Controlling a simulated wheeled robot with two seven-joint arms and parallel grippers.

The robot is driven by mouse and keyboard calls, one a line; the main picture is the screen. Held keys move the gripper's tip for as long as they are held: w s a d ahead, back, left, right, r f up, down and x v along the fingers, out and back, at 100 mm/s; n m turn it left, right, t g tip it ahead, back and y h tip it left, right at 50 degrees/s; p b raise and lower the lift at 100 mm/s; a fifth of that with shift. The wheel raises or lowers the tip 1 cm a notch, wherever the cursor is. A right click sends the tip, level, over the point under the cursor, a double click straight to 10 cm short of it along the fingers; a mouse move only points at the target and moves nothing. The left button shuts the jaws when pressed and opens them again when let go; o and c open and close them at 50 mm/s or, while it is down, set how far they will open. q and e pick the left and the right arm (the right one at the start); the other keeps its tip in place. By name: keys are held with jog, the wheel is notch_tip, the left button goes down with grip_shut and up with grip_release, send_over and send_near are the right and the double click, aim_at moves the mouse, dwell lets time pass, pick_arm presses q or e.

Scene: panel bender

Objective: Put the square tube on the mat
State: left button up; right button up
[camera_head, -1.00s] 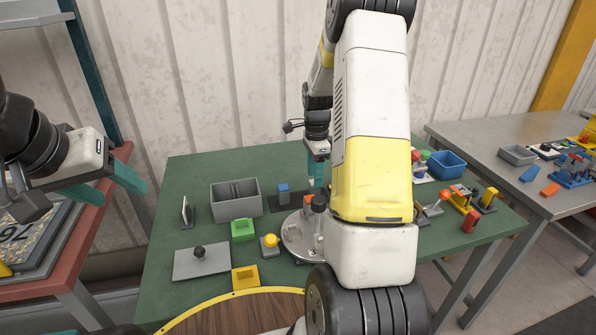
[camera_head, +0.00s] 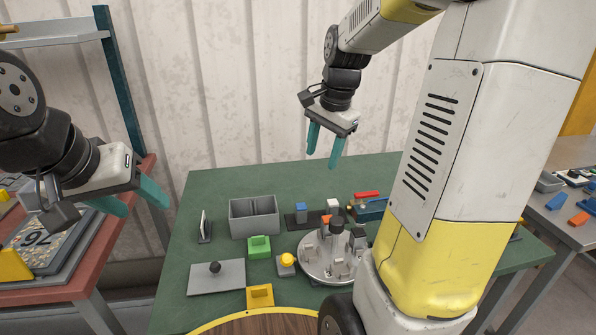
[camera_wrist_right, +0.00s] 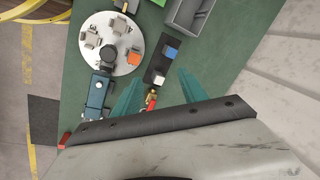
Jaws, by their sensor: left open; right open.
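A dark mat (camera_head: 317,215) lies on the green table; it also shows in the right wrist view (camera_wrist_right: 157,65). A small white block (camera_head: 333,204) stands at its right end, and a block with a blue top (camera_head: 301,208) stands near its middle. The white block may be the square tube; its hollow is too small to make out. My right gripper (camera_head: 322,160) is open and empty, well above the mat, fingers pointing down. In its wrist view the white block (camera_wrist_right: 161,80) shows between the fingers, apart from them. My left gripper (camera_head: 145,208) is open and empty at the left, away from the table.
A grey two-part bin (camera_head: 254,228), a green block (camera_head: 259,247) and a yellow button (camera_head: 287,260) stand left of the mat. A round plate (camera_head: 314,268) with several fixtures is in front of it. A blue vise-like tool (camera_wrist_right: 97,93) with a red part is close by.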

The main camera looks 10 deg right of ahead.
jog(key=s+a+r+n+t, duration=0.1)
jog(key=s+a+r+n, duration=0.1)
jog(key=s+a+n, duration=0.2)
jog(key=s+a+r+n+t+y, duration=0.1)
jog(key=s+a+n+t, duration=0.1)
jog(key=s+a+n, duration=0.2)
jog(key=s+n, duration=0.3)
jog(key=s, duration=0.5)
jog(key=shift+s+r+n+t, duration=0.2)
jog(key=shift+r+n+t, duration=0.1)
jog(key=shift+r+n, duration=0.1)
jog(key=shift+o, duration=0.2)
